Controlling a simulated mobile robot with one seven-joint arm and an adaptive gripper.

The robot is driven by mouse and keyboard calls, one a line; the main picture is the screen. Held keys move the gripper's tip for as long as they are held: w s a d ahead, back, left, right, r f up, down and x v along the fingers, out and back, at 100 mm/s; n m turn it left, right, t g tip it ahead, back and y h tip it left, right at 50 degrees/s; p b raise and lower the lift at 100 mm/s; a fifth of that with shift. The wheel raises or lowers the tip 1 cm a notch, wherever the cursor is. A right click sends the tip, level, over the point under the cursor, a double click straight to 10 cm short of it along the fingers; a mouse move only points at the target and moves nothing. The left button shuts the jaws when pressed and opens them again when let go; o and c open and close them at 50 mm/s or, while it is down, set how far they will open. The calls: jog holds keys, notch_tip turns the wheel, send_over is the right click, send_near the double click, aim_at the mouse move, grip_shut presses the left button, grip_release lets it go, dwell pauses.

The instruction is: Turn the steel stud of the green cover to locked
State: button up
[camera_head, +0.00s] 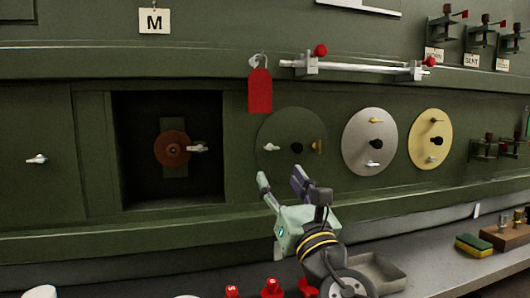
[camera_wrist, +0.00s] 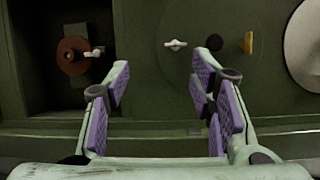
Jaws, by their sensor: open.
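The green cover (camera_head: 292,123) is a round disc on the green wall, with a black knob (camera_head: 297,148) at its middle. Its steel stud (camera_head: 272,147) is a small winged piece left of the knob, with its wings lying about level. A brass stud (camera_head: 317,146) stands upright right of the knob. In the wrist view the steel stud (camera_wrist: 175,44) shows beyond and between my fingertips, apart from them. My gripper (camera_head: 280,181) is open and empty, below the green cover in the head view. It also shows in the wrist view (camera_wrist: 162,72), with purple pads.
A dark square recess (camera_head: 135,120) with a red-brown disc (camera_head: 172,149) lies to the left. A grey cover (camera_head: 357,130) and a yellow cover (camera_head: 420,130) lie to the right. A red tag (camera_head: 260,91) hangs above the green cover, beside a clamped rod (camera_head: 365,67). A ledge runs below.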

aim_at(273, 148)
jog(key=shift+h, duration=0.5)
jog(key=p+x, duration=0.1)
jog(key=x, duration=0.2)
jog(key=d+p+x, duration=0.1)
jog(key=x, duration=0.2)
jog(key=p+x, duration=0.2)
jog(key=x, duration=0.1)
jog(key=shift+w+d+r, duration=0.15)
jog(key=shift+w+d, duration=0.2)
jog(key=shift+w, duration=0.15)
jog(key=shift+w+a+r, duration=0.1)
jog(key=shift+w+a, duration=0.05)
jog(key=shift+w, duration=0.3)
jog(key=shift+c, duration=0.5)
jog(key=c, duration=1.1)
